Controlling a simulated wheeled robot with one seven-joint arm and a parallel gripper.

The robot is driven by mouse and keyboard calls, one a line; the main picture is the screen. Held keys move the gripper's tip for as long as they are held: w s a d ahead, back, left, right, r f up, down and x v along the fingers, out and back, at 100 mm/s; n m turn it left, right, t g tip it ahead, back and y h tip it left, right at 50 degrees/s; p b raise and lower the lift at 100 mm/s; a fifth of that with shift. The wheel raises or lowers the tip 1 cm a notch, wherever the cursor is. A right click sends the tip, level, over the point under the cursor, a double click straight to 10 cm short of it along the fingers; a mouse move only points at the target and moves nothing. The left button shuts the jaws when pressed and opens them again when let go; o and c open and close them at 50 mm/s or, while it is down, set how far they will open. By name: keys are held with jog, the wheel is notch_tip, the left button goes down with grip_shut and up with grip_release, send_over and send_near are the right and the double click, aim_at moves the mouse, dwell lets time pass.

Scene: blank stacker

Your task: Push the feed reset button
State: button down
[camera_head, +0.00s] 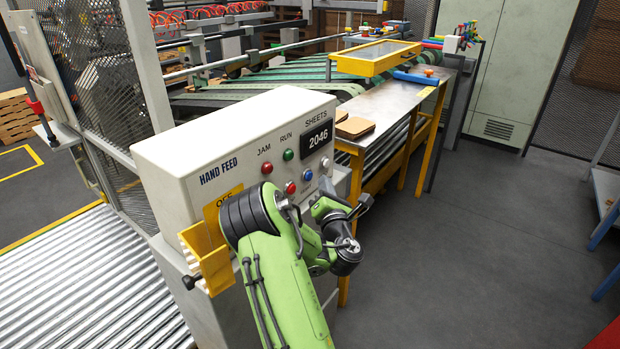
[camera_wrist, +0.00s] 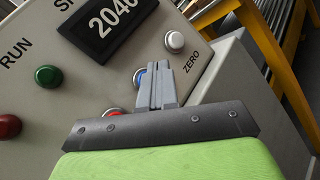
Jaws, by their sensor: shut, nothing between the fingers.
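The hand feed control panel (camera_head: 185,150) has a red button (camera_head: 290,187), a blue button (camera_head: 307,175) and a white button (camera_head: 325,162) in a slanted row. In the wrist view, the white button (camera_wrist: 174,41) is labelled ZERO. No feed reset label is readable; the labels by the blue and red buttons are hidden. My gripper (camera_wrist: 154,66) is shut and empty, its fingers pointing at the panel. They partly cover the blue button (camera_wrist: 138,77), and the red button (camera_wrist: 112,112) shows just left of the finger base. Contact cannot be told.
Red JAM (camera_head: 267,167) and green RUN (camera_head: 288,155) lamps sit beside the 2046 display (camera_head: 316,138). A yellow holder (camera_head: 205,258) projects from the panel's lower left. A metal table (camera_head: 390,100) stands behind it.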

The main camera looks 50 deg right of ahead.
jog(key=s, duration=0.3)
jog(key=shift+s+d+b, duration=0.15)
jog(key=shift+s+b, duration=0.2)
jog(key=shift+s, duration=0.05)
dwell(0.6)
notch_tip(320, 180, up, 5)
jog(key=s+m+g+h+p, duration=0.1)
jog(key=m+g+h, duration=0.3)
jog(key=m, duration=0.7)
jog(key=a+m+g+y+p, duration=0.2)
jog(key=a+m+y, duration=0.8)
jog(key=a, duration=0.9)
jog(key=s+a+g+y, duration=0.1)
jog(key=s+a+y, duration=0.2)
jog(key=s+a, duration=0.4)
jog(key=s+a+r+g+y+p, duration=0.1)
jog(key=s+a+g+y, duration=0.1)
jog(key=s+a, duration=0.5)
jog(key=a+y, duration=0.1)
jog(key=a, duration=0.5)
jog(key=shift+a+y, duration=0.25)
jog(key=shift+y, duration=0.05)
